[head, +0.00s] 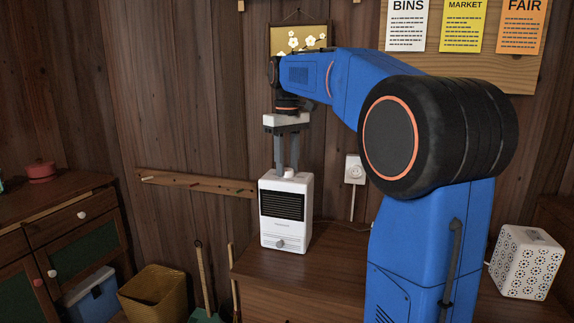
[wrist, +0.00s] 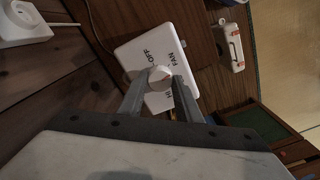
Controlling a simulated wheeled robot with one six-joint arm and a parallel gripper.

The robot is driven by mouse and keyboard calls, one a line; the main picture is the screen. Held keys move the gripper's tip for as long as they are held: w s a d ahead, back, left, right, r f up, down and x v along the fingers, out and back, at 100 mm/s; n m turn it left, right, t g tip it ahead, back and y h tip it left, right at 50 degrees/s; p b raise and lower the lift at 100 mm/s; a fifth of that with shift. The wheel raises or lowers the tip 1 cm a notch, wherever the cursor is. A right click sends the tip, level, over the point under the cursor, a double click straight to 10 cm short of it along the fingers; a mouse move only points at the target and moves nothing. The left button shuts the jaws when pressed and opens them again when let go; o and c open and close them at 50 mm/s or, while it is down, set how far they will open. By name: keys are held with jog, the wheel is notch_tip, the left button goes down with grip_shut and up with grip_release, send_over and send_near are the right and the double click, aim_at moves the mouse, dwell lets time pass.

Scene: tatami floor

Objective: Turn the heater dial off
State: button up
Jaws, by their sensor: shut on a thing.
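The white heater (head: 286,228) stands upright on the wooden cabinet, with a dark grille on its front. Its white round dial (head: 290,171) is on the top face. My gripper (head: 287,168) points straight down over the heater with its fingers at the dial. In the wrist view my gripper (wrist: 160,82) is shut on the dial (wrist: 160,77), one finger on each side. The heater top (wrist: 127,55) carries the labels OFF, FAN and HI around the dial; a finger partly hides the labels. A small reddish mark shows on the dial, but its exact setting is unclear.
A wall outlet (head: 354,169) with a cord is right of the heater. A wooden peg rail (head: 195,184) is on the wall to the left. A patterned white box (head: 525,262) stands at the right. The cabinet top (head: 300,275) in front of the heater is clear.

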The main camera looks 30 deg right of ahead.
aim_at(287, 169)
jog(key=n, duration=0.4)
jog(key=shift+n, duration=0.3)
jog(key=n, duration=0.3)
jog(key=shift+n, duration=0.4)
jog(key=n, duration=0.3)
jog(key=shift+n, duration=2.1)
jog(key=o, duration=1)
jog(key=shift+o, duration=0.2)
jog(key=shift+r, duration=0.1)
notch_tip(287, 169, up, 17)
